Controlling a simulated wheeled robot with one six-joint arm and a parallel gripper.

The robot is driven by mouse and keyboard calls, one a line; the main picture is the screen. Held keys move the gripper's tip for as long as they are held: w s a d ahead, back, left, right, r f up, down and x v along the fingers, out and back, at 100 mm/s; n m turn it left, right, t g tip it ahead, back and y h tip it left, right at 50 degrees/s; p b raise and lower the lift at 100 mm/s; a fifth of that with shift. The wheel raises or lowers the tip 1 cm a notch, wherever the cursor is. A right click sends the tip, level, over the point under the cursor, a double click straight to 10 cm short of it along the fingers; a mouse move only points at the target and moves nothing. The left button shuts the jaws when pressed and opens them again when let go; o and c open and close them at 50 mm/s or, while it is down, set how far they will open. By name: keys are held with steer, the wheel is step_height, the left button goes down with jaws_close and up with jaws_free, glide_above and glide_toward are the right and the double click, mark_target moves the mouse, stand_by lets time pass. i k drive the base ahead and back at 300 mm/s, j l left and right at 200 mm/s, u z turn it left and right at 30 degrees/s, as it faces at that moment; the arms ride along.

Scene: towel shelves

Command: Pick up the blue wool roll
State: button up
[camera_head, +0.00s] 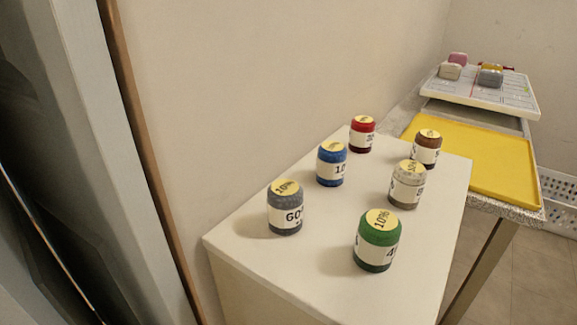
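The blue wool roll (331,164) stands upright on a white table (325,250). It has a yellow top label and a white side label. It is in the row nearer the wall, between a grey roll (285,208) and a red roll (362,134), apart from both. My gripper is not in view, so its state and distance from the roll cannot be seen.
A green roll (377,241), a beige roll (406,184) and a brown roll (427,149) form the right row. A wall is close behind the table's left edge. A yellow tray (480,165) and a white board (470,92) with several small items lie beyond.

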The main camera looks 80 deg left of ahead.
mark_target(331, 160)
steer(key=u, duration=2.8)
